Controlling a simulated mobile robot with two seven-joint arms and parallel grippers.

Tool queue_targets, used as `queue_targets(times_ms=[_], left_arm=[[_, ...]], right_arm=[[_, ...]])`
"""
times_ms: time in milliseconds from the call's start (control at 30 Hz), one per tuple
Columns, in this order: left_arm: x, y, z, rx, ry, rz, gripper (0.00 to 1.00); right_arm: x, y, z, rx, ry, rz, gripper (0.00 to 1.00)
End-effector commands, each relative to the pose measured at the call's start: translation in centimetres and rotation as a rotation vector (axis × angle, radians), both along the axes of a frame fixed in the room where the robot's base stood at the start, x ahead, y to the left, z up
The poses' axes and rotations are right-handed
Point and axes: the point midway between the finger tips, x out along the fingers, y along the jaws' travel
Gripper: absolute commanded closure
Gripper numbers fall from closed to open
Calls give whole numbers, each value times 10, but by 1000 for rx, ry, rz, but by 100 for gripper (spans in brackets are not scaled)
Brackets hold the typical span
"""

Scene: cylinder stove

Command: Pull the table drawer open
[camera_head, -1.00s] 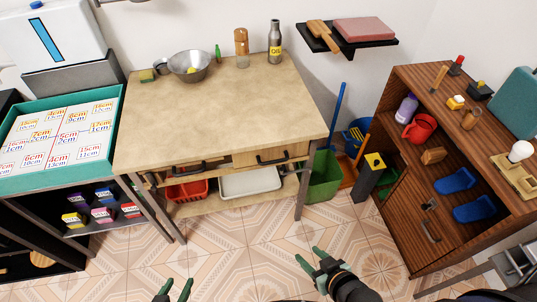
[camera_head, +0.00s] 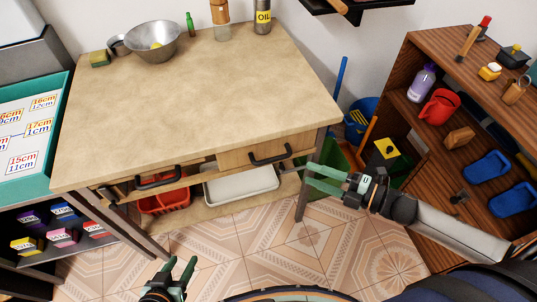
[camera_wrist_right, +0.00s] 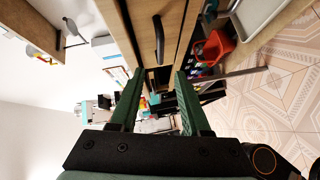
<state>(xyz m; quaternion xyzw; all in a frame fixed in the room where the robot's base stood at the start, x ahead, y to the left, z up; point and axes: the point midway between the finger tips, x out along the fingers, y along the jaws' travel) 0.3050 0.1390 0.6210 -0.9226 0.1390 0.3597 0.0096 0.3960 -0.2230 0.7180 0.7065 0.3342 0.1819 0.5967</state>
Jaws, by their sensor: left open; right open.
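In the right wrist view a dark handle (camera_wrist_right: 158,40) lies ahead of the open fingers (camera_wrist_right: 159,72). My left gripper (camera_head: 182,262) is open and empty, low over the floor.
Under the table are a red basket (camera_head: 165,200) and a white tray (camera_head: 240,187). A table leg (camera_head: 303,196) and a green bin (camera_head: 322,155) are close to my right gripper. A brown cabinet (camera_head: 425,130) stands at the right. The floor before the table is clear.

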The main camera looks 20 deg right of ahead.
Motion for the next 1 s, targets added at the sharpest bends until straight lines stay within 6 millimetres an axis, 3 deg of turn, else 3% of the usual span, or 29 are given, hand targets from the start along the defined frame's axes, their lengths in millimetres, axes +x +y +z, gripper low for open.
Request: queue_targets(times_ms=[33, 267, 1000], left_arm=[[0, -1, -8, -1, 0, -4, 50], [-3, -2, -9, -1, 5, -8, 50], [-2, 1, -15, 4, -1, -3, 50]], right_arm=[[0, -2, -6, -29, -29, 35, 53], [5, 2, -4, -59, -67, 75, 53], [78, 82, -19, -57, -62, 71, 53]])
